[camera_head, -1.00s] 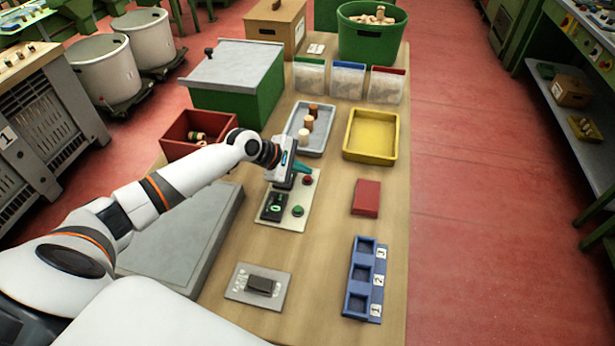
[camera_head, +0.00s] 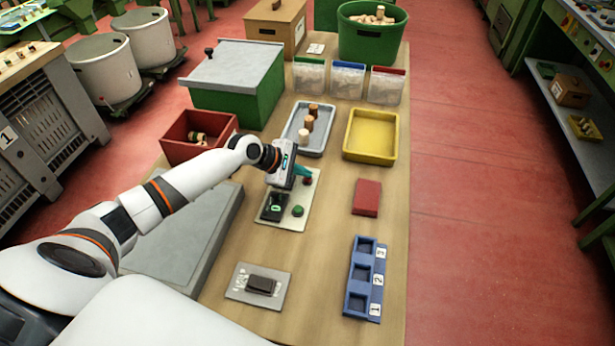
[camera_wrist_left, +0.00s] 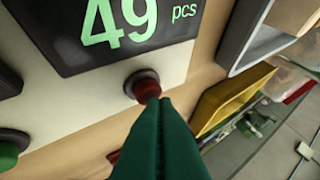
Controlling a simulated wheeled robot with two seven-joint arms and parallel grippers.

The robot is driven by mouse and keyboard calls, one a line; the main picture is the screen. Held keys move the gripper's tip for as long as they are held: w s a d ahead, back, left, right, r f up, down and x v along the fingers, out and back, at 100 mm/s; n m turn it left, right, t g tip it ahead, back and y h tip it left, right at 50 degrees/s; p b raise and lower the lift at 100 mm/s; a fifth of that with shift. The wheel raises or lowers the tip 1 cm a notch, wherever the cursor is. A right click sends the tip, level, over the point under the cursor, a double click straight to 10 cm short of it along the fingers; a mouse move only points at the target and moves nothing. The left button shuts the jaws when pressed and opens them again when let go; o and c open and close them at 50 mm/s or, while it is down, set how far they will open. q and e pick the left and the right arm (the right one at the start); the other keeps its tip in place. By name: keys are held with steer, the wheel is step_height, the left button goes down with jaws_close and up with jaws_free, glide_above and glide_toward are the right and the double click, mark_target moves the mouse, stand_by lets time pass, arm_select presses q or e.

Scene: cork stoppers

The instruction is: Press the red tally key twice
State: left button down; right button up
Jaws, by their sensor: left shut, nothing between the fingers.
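The red tally key (camera_wrist_left: 143,86) is a round red button in a dark collar on a pale panel (camera_head: 294,221). In the head view its edge (camera_head: 308,182) shows by the fingertips of my left gripper (camera_head: 307,177). My left gripper is shut and empty, its green fingers pointing at the key; in the wrist view its tips (camera_wrist_left: 160,101) overlap the key's edge. I cannot tell whether they touch. A dark display (camera_wrist_left: 120,25) beside the key reads "49 pcs". My right gripper is not in view.
A green button (camera_head: 298,211) and a black unit with a green-lit mark (camera_head: 274,207) sit on the same panel. A grey tray (camera_head: 323,149) with stoppers, a yellow tray (camera_head: 371,157) and a red block (camera_head: 366,197) stand nearby.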

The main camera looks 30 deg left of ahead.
arm_select(q)
steer(key=shift+f, duration=0.3)
stand_by(0.4)
steer(key=shift+r+p, duration=0.9)
steer(key=shift+p, duration=0.3)
step_height(320, 180, up, 5)
steer(key=p, duration=0.5)
steer(key=shift+p, duration=0.4)
steer(key=shift+s+f, duration=0.1)
stand_by(1.7)
